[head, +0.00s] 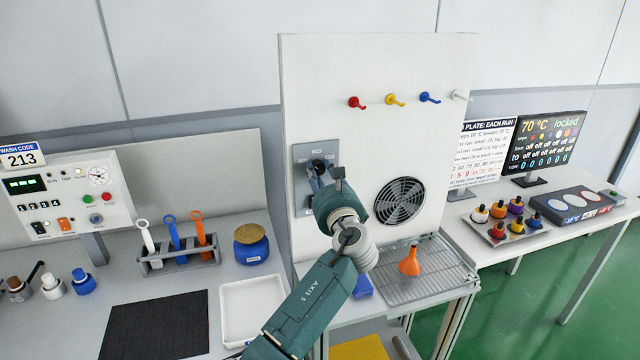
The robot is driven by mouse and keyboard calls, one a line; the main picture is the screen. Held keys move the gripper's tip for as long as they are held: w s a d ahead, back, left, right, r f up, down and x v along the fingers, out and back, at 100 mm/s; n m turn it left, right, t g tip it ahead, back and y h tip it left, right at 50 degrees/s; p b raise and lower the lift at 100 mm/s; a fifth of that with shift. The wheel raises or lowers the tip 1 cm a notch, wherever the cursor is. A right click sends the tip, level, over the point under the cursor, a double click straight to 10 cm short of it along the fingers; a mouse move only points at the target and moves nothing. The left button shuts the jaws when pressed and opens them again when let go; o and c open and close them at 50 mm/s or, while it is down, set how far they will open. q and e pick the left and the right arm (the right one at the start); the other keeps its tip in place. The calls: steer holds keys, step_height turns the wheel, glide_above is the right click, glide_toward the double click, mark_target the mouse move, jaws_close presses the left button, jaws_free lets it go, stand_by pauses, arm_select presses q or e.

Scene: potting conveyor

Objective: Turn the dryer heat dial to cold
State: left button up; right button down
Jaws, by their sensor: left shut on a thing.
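A grey control plate (302,207) is mounted on the left part of the white upright dryer panel (375,60). The dryer heat dial (318,162) appears as a dark knob on this plate, partly hidden by my gripper. My left gripper (319,172) is at the plate, with its fingers shut on the dial. My left wrist and forearm cover the plate's lower right part. The dial's pointer and markings are too small and hidden to read. My right gripper is not in view.
A round fan grille (400,201) sits right of my wrist. Coloured hooks (393,100) stick out above. A blue jar (251,246) and white tray (232,322) lie left.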

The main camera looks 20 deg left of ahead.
arm_select(q)
steer(key=shift+f+n+b, duration=0.15)
steer(key=shift+n+b, duration=1.15)
steer(key=shift+n, duration=0.2)
steer(key=o, duration=1.1)
steer(key=shift+o, duration=0.2)
steer(key=v, duration=1.2)
steer(key=shift+d, duration=0.15)
steer(key=shift+w, duration=0.1)
